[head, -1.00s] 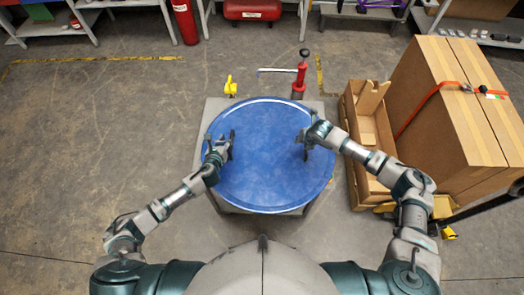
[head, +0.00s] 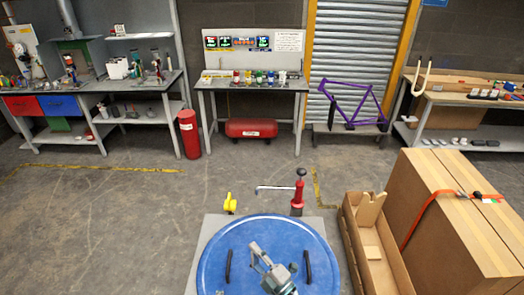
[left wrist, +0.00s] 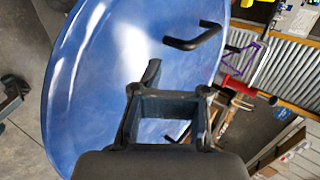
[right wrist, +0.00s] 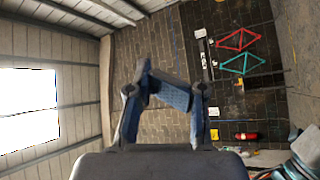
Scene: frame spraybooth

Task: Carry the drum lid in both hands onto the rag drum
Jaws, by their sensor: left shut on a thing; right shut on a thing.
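The drum lid (head: 285,232) is a blue disc lying flat at the bottom of the head view. Its black left handle (head: 228,265) and right handle (head: 307,265) both look bare. My left gripper (left wrist: 168,88) is seen over the lid in the left wrist view, apart from a black handle (left wrist: 192,40). What either jaw grips cannot be seen. The lid hides whatever is beneath it.
A grey base (head: 207,232) shows around the lid. A yellow item (head: 230,203) and a red pump-like tool (head: 298,195) stand behind it. An open cardboard box (head: 380,265) and tall cartons (head: 455,215) are on the right. The floor at left is clear.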

